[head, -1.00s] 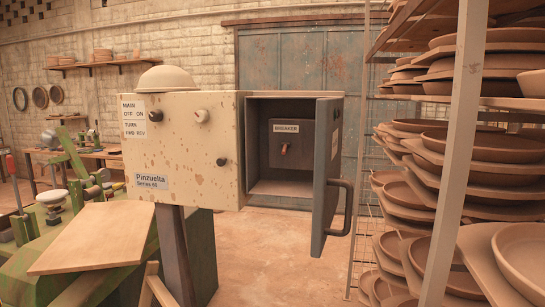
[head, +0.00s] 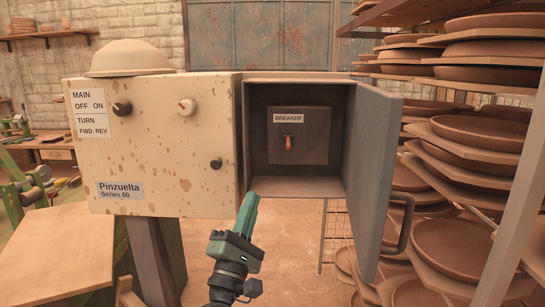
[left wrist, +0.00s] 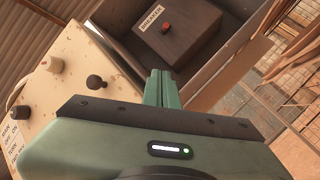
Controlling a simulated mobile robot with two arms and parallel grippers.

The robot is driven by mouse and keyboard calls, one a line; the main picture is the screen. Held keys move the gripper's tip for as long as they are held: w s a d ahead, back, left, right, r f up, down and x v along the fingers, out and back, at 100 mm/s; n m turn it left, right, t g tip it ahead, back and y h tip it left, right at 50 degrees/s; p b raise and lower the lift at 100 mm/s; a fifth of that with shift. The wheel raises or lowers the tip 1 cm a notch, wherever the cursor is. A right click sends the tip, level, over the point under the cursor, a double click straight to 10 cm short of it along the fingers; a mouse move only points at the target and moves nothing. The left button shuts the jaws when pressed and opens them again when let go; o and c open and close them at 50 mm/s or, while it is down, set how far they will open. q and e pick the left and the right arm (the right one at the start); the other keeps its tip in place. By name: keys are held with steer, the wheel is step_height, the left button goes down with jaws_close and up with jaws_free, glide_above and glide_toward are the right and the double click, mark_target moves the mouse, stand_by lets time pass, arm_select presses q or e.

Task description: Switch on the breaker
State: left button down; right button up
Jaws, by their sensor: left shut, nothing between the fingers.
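The breaker is a small red-orange toggle (head: 288,142) on a dark panel (head: 312,150) under a "BREAKER" label, inside an open grey box (head: 295,187). The toggle also shows in the left wrist view (left wrist: 166,28). Whether it is on or off I cannot tell. My left gripper (head: 249,200), green, is shut and empty, its fingers pointing up at the box's lower left front corner. It is below and to the left of the toggle, apart from it. In the left wrist view the closed fingers (left wrist: 159,80) point towards the box opening. My right gripper is not in view.
The box door (head: 372,180) stands open on the right, its handle (head: 402,225) sticking out. The spotted control box (head: 150,165) with knobs adjoins on the left. Shelves of clay plates (head: 465,140) stand at the right. A wooden board (head: 58,260) lies lower left.

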mark_target(288, 142)
arm_select(q)
steer(key=p+x, duration=0.1)
steer(key=x, duration=0.4)
steer(key=p+x, duration=0.2)
steer(key=x, duration=0.3)
steer(key=shift+d+r, duration=0.25)
steer(key=shift+r, duration=0.1)
steer(key=shift+s+d+r+p, duration=0.2)
steer(key=shift+d+r+p, duration=0.1)
steer(key=shift+d+p, duration=0.3)
steer(key=shift+s+d+r+p, duration=0.2)
steer(key=shift+d+r+p, duration=0.05)
steer(key=shift+d+p, duration=0.25)
steer(key=shift+s+d+r+p, duration=0.25)
steer(key=shift+s+d+p, duration=0.05)
steer(key=shift+d, duration=0.15)
steer(key=shift+d+f, duration=0.1)
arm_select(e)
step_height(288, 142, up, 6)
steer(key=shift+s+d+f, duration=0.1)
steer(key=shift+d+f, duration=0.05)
arm_select(q)
steer(key=shift+w, duration=0.1)
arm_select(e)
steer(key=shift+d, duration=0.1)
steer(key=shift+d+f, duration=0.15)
